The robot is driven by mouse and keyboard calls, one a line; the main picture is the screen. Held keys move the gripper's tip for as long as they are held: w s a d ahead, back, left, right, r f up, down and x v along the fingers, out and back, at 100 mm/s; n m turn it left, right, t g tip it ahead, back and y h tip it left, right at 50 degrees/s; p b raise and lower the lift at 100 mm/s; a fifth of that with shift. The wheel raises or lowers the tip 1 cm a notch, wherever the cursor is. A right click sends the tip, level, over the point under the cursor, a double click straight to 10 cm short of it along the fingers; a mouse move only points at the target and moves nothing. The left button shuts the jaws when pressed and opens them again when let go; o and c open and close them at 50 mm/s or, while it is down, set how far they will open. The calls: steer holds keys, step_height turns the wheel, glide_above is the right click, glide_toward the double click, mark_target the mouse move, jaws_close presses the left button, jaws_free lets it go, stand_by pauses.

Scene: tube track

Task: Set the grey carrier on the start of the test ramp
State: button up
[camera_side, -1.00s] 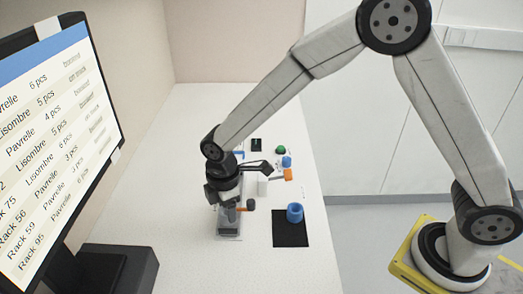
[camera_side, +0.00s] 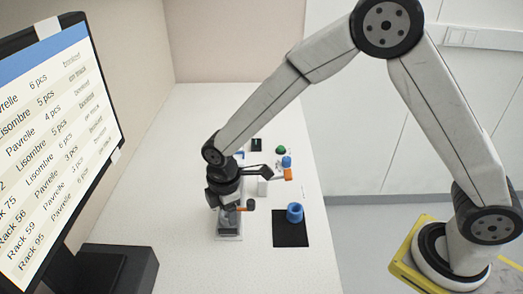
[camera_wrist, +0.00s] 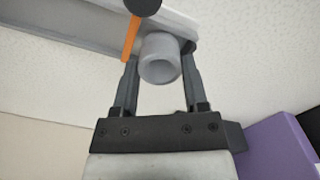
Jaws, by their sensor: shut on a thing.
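The grey carrier (camera_wrist: 160,60) is a short hollow grey cylinder in the wrist view. My gripper (camera_wrist: 159,68) is shut on it, one finger on each side. The test ramp (camera_wrist: 75,35) is a pale grey channel behind the carrier, with an orange bar (camera_wrist: 131,38) and a dark knob (camera_wrist: 145,6) beside the carrier. In the side view my gripper (camera_side: 228,206) is low over the ramp (camera_side: 229,236), whose near end shows below it. The gripper mostly hides the carrier there. I cannot tell whether the carrier touches the ramp.
A blue ring-shaped piece (camera_side: 295,212) stands on a black mat (camera_side: 290,233) to the right. A white block (camera_side: 263,187), an orange piece (camera_side: 288,174) and a green dome (camera_side: 280,150) lie farther back. A monitor (camera_side: 60,140) stands at the left. The front table is clear.

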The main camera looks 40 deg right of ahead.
steer(key=shift+f, duration=0.1)
steer(key=o, duration=1.2)
steer(key=shift+r, duration=3.9)
